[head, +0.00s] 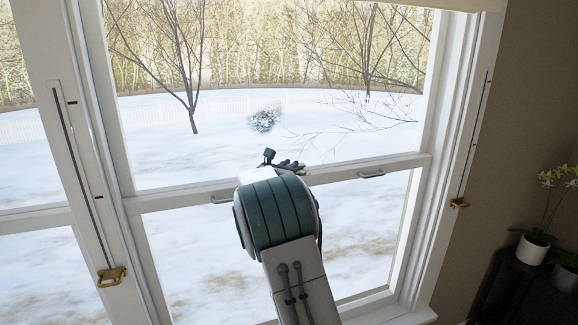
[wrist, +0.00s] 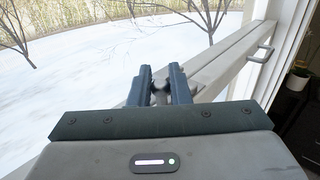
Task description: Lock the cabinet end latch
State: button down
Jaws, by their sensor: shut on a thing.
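The window's middle rail (head: 340,171) crosses the head view, white and slightly tilted. My gripper (head: 291,166) is at this rail, near its middle, with my arm hiding part of the rail. In the wrist view, the two dark fingers (wrist: 161,84) are closed around a small dark grey piece (wrist: 160,90) on the rail, which looks like the latch. Most of this piece is hidden by the fingers, so its turn cannot be told. No cabinet shows clearly as the latch's mount; the rail belongs to a window.
Metal handles sit on the lower sash, right (head: 371,175) and left (head: 220,199) of my arm. A potted orchid (head: 533,248) stands on a dark stand at the right.

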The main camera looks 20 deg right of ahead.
jog(key=c, duration=1.4)
grip_release()
jog(key=shift+c, duration=0.2)
jog(key=shift+a, duration=0.1)
jog(key=b+v, duration=0.5)
jog(key=v, duration=0.9)
